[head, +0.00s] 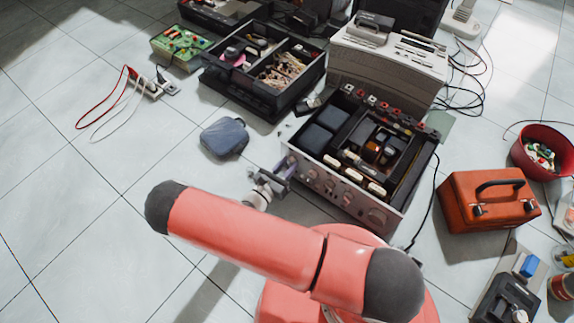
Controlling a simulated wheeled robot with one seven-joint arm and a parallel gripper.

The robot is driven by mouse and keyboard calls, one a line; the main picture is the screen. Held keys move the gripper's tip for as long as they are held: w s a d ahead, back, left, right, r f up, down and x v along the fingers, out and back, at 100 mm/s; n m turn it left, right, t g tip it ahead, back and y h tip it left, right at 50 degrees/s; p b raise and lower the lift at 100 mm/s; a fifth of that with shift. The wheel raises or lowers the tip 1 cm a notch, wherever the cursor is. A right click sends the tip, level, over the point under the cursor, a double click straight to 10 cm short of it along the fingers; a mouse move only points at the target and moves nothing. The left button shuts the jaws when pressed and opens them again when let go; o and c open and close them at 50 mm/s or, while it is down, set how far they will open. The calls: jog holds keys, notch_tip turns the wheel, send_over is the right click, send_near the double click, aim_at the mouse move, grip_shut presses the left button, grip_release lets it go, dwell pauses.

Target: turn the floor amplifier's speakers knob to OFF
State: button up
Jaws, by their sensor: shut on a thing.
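The floor amplifier (345,197) stands on the tiles with its top open, showing its dark inside parts and white capacitors. Its silver front panel faces my arm and carries a row of small knobs and a larger knob (377,216) at the right end. My gripper (287,167) is at the left end of this front panel, shut on a knob there. The gripper hides that knob, so its pointer and the panel lettering cannot be read. I cannot tell which way the knob is turned.
A blue-grey pouch (224,138) lies left of the gripper. An orange toolbox (488,203) stands right of the amplifier, with a dark cable between. A beige machine (388,62) and a black parts case (263,70) stand behind. The floor at left is mostly clear.

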jog(key=n, duration=0.5)
jog(key=shift+p, duration=0.35)
jog(key=n, duration=0.5)
jog(key=shift+a, duration=0.1)
jog(key=shift+f+n, duration=0.1)
jog(key=shift+n, duration=0.3)
jog(key=o, duration=1)
jog(key=shift+c, duration=0.2)
jog(key=v, duration=0.7)
jog(key=shift+s+a+p, duration=0.25)
jog(key=shift+s+p, duration=0.1)
